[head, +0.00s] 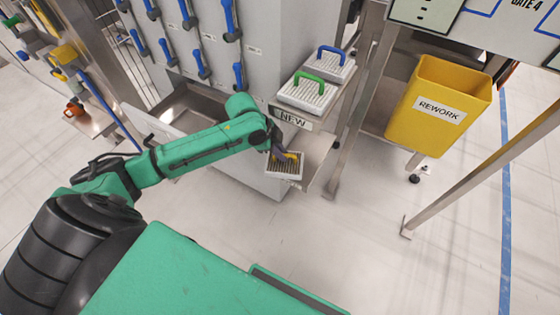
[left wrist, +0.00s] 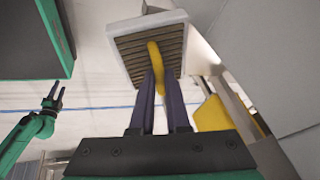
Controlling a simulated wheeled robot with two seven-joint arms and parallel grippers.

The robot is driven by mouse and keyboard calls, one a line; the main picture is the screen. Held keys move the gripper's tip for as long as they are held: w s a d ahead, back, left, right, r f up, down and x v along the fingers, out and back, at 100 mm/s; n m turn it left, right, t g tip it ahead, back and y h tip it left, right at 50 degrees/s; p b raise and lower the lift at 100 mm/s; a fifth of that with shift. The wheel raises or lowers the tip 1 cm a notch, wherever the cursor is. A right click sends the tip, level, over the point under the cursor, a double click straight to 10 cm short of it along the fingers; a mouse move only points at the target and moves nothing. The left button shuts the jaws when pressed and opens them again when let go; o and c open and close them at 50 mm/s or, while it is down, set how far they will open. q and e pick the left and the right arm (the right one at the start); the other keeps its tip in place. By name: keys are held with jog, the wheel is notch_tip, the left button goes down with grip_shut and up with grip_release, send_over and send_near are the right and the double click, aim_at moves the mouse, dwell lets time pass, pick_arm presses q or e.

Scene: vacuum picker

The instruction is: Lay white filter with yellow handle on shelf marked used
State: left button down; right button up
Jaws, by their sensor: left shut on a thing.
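The white filter (head: 285,168) with a yellow handle and dark, brownish pleats hangs from my left gripper (head: 279,151), in front of the lower shelf. In the left wrist view, the purple fingers (left wrist: 167,88) are shut on the yellow handle (left wrist: 155,62), and the white-framed filter (left wrist: 177,17) lies beyond them. The lower shelf (head: 318,158) is bare where it shows, under the upper shelf marked NEW (head: 292,121). No label reading used is visible. My right gripper (left wrist: 54,98) shows small in the left wrist view, its fingers apart and empty.
On the upper shelf lie a filter with a green handle (head: 305,95) and one with a blue handle (head: 330,67). A metal post (head: 358,105) stands right of the shelves. A yellow REWORK bin (head: 437,108) is farther right. An open drawer (head: 188,108) is at left.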

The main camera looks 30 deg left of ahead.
aim_at(280, 162)
pick_arm(q)
notch_tip(280, 162, down, 5)
jog(key=shift+r+b, duration=0.2)
jog(key=shift+b, duration=0.35)
jog(key=shift+a+f, duration=0.15)
jog(key=shift+a, duration=0.1)
pick_arm(e)
jog(key=shift+w+a+r, duration=0.1)
jog(key=shift+w+a, duration=0.05)
jog(key=shift+w, duration=0.5)
jog(key=shift+w+a+r, duration=0.1)
jog(key=shift+w, duration=0.5)
jog(key=shift+f, duration=0.1)
pick_arm(q)
jog(key=c, duration=0.9)
grip_release()
